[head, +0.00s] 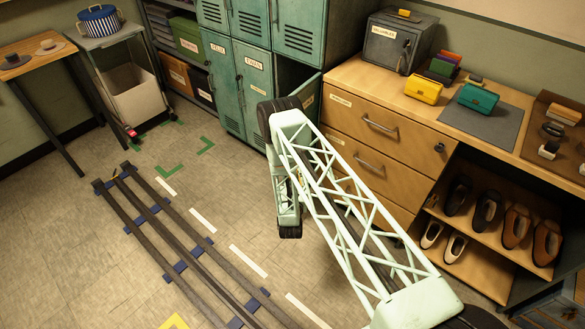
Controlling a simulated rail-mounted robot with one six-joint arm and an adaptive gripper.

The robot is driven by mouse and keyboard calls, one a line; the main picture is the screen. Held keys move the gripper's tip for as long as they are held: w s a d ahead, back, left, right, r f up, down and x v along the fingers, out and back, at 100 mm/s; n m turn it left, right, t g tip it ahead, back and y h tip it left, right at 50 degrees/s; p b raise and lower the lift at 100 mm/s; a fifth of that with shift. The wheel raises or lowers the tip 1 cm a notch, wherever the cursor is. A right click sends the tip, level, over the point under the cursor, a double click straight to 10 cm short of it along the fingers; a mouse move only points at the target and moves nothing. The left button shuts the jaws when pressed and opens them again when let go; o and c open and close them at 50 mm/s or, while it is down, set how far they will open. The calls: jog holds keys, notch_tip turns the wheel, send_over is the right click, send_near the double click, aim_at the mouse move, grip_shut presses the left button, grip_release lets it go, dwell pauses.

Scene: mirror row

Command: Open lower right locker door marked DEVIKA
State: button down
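The green locker bank (300,38) stands at the back, with upper and lower doors. At its lower right, a dark opening shows below the upper right door. A green door (311,88) stands swung outward there, beside the wooden drawer unit. It carries a small label too small to read, so I cannot confirm the name DEVIKA. My arm hides the lower part of this door and opening. My pale green lattice arm reaches up from the bottom right and bends in front of the lockers. My gripper is not visible.
The wooden drawer unit (372,172) stands right of the lockers, with a grey safe (394,42) on top. Shoes (487,212) fill open shelves at right. A floor rail (185,246) runs at left. A trolley (128,78) stands back left. Floor before the lockers is clear.

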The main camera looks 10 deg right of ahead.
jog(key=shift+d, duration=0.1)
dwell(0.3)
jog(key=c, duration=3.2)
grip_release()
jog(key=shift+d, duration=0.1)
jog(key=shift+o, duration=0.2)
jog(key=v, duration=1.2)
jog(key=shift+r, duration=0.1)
